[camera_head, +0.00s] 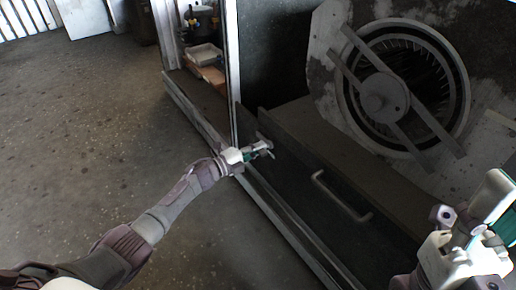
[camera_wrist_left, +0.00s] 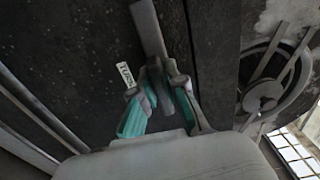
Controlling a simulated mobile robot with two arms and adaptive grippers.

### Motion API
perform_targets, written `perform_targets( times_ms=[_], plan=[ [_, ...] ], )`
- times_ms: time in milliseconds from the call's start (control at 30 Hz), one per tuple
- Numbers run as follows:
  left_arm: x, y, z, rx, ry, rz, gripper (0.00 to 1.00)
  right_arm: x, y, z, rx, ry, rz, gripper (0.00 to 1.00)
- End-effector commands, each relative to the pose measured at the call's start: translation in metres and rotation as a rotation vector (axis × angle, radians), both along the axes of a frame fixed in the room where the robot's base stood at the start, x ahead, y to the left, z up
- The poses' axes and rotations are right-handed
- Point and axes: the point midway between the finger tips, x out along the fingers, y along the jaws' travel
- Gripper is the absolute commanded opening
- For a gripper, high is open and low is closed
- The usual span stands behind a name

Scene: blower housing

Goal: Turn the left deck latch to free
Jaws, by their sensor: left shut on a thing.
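The left deck latch, a grey bar (camera_wrist_left: 148,28), stands out from the dark deck front in the left wrist view. My left gripper (camera_wrist_left: 163,85) is shut on its near end, with teal-padded fingers on either side. In the head view my left gripper (camera_head: 262,149) is at the left end of the deck front; the latch is too small there to make out well. The fingers hide part of the latch. My right gripper (camera_head: 490,215) is at the lower right of the head view, away from the latch; its jaw opening is unclear.
A pale handle (camera_head: 340,197) juts from the dark deck front (camera_head: 300,185). The blower wheel (camera_head: 400,90) with crossing bars is behind. A small white label (camera_wrist_left: 125,75) is beside the latch. A metal frame post (camera_head: 231,75) stands close by my left gripper. The left floor is clear.

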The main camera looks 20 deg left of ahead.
Motion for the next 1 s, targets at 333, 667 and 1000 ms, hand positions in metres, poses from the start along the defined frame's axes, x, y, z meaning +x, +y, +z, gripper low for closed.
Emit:
perform_targets(
  times_ms=[333,667,1000],
  plan=[
    [0.000,0.002,0.000,-0.003,0.004,0.005,0.23,0.001,0.000,-0.003,0.000,0.011,0.000,0.40],
    [0.000,0.001,0.000,-0.002,0.002,0.002,0.38,0.001,0.000,-0.002,-0.003,0.010,0.000,0.40],
    [-0.030,0.025,-0.002,0.002,0.004,0.003,0.38,0.001,0.000,-0.001,-0.005,0.005,0.000,0.40]
  ],
)
